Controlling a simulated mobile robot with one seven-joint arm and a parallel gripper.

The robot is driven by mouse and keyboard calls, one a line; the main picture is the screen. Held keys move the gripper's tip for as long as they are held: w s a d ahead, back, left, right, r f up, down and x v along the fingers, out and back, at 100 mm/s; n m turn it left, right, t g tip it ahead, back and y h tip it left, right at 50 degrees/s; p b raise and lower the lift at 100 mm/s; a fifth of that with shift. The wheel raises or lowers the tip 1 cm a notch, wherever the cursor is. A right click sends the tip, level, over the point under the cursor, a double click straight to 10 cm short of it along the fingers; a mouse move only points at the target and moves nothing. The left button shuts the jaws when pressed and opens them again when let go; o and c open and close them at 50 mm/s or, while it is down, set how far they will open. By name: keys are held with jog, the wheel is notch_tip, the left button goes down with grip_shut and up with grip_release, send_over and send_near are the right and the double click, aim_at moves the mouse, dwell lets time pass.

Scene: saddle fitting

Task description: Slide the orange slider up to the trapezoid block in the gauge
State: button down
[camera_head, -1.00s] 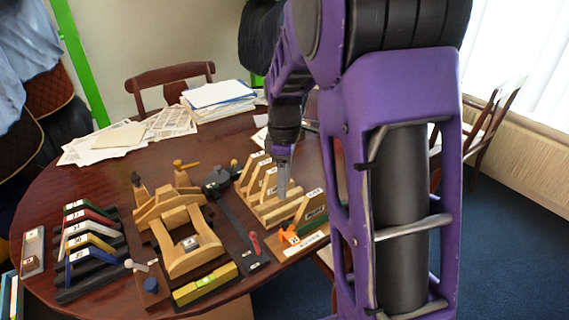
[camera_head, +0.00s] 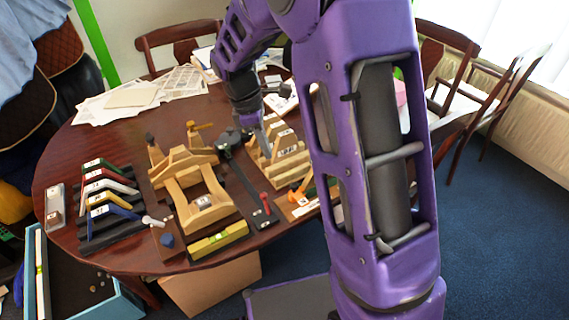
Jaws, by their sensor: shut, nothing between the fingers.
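The orange slider (camera_head: 297,197) sits on the gauge (camera_head: 301,210), a low board with a white label strip at the table's right front edge. A block with a dark green part (camera_head: 310,190) stands behind the slider; my arm hides much of it, and I cannot tell its outline. I cannot tell the gap between block and slider. My gripper (camera_head: 268,148) points down, shut and empty, at the rack of upright wooden blocks (camera_head: 285,155), left of and behind the gauge. I cannot tell whether it touches the rack.
A wooden saddle frame (camera_head: 190,185) and a yellow level (camera_head: 218,240) lie left of the gauge. A dark bar with a red knob (camera_head: 264,197) lies between. Coloured angle pieces (camera_head: 103,205) stand further left. Papers (camera_head: 150,90) lie at the back. A blue tray (camera_head: 95,305) is below.

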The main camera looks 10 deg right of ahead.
notch_tip(320, 180, down, 2)
jog(key=a+f+n+h, duration=0.1)
jog(key=a, duration=0.2)
send_near(301, 197)
jog(key=a+f, duration=0.1)
jog(key=w+f, duration=0.1)
jog(key=w+a+f, duration=0.1)
jog(key=f, duration=0.1)
jog(key=shift+w+a, duration=0.15)
jog(key=shift+a, duration=0.15)
jog(key=shift+d, duration=0.6)
jog(key=shift+w+d, duration=0.25)
jog(key=shift+d, duration=0.5)
jog(key=shift+w+d, duration=0.2)
jog(key=shift+d, duration=0.6)
jog(key=shift+a, duration=0.15)
